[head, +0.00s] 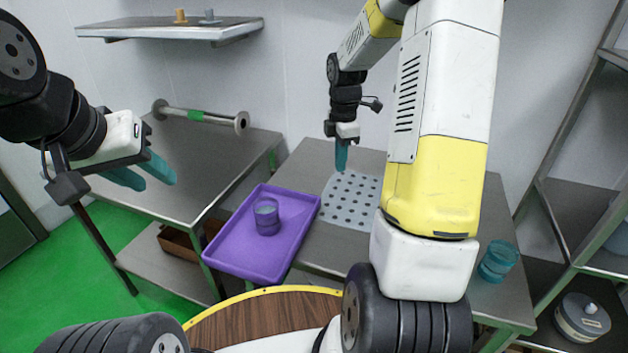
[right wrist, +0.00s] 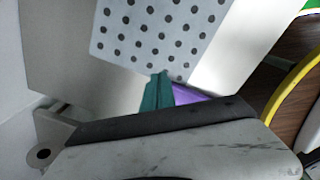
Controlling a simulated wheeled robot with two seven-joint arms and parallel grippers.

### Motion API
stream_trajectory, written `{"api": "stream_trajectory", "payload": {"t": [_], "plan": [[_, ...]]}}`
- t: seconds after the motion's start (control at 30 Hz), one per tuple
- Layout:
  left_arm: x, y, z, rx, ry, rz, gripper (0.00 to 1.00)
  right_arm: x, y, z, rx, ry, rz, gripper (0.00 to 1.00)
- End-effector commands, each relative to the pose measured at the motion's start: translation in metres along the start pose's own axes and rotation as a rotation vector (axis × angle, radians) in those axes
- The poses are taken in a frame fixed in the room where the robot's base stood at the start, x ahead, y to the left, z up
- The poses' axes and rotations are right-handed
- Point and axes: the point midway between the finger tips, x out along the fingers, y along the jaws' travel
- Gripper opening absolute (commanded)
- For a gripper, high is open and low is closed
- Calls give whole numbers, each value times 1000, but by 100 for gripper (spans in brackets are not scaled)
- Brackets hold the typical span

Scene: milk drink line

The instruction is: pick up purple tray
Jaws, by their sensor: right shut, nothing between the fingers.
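The purple tray (head: 236,262) lies at the front left of the metal table in the head view. A clear glass (head: 267,215) stands upright on it. My left gripper (head: 150,174) is open and empty, in the air to the left of the tray. My right gripper (head: 341,156) is shut and empty, pointing down near the far edge of the white perforated sheet (head: 350,200). In the right wrist view, the shut fingers (right wrist: 157,92) show in front of the perforated sheet (right wrist: 165,30), with a bit of the purple tray (right wrist: 190,96) behind them.
A second metal table (head: 190,165) stands left, with a metal tube (head: 200,116) at its back. A teal glass (head: 497,261) stands right of my right arm, which hides part of the table. A rack (head: 580,190) stands far right. A wall shelf (head: 170,28) hangs at the back left.

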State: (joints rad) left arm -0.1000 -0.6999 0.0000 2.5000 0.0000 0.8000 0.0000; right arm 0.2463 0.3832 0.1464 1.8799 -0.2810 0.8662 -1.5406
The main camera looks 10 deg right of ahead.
Motion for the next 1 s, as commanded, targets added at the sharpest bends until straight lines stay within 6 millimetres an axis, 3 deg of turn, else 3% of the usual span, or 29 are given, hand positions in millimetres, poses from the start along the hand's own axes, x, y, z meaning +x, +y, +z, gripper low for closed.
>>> {"api": "stream_trajectory", "payload": {"t": [0.27,0.7,0.83,1.0], "plan": [[0,0,0,0,0,0,36,29,4,4,-58,4,-21,0],[0,0,0,0,0,0,36,116,2,1,-58,3,-20,0],[0,0,0,0,0,0,36,112,1,-21,-60,2,-16,0],[0,0,0,0,0,0,36,112,1,-34,-56,2,-17,0]]}}
